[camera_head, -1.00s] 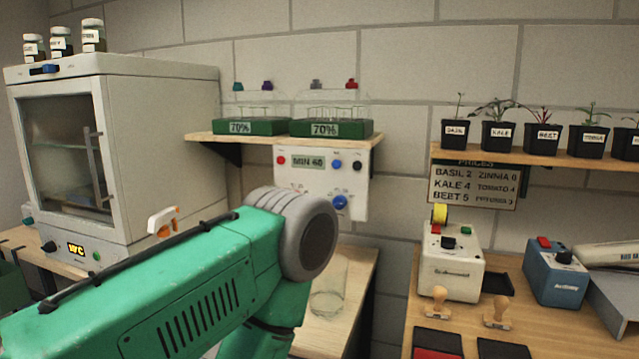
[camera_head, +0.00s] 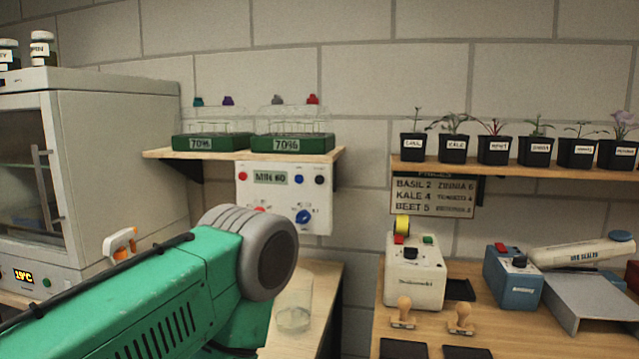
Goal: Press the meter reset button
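A white wall panel (camera_head: 284,197) hangs under the shelf, with a small display (camera_head: 270,177) that seems to read MIN 60. It has a red button (camera_head: 243,176) at left, a blue button (camera_head: 299,179) and a black one (camera_head: 319,180) at right, and a blue knob (camera_head: 303,216) below. Its lower left is partly hidden by my green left arm. I cannot read which control is the reset. A cream device (camera_head: 415,272) on the right bench also has red and green buttons. Neither gripper is in view; only an upper part of my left arm shows.
A wooden shelf (camera_head: 160,154) above the panel holds two green racks. A grey oven-like cabinet (camera_head: 125,165) stands at left, with a spray bottle nearby. A glass beaker (camera_head: 294,305) stands below the panel. The right bench holds stamps and a blue device (camera_head: 513,277).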

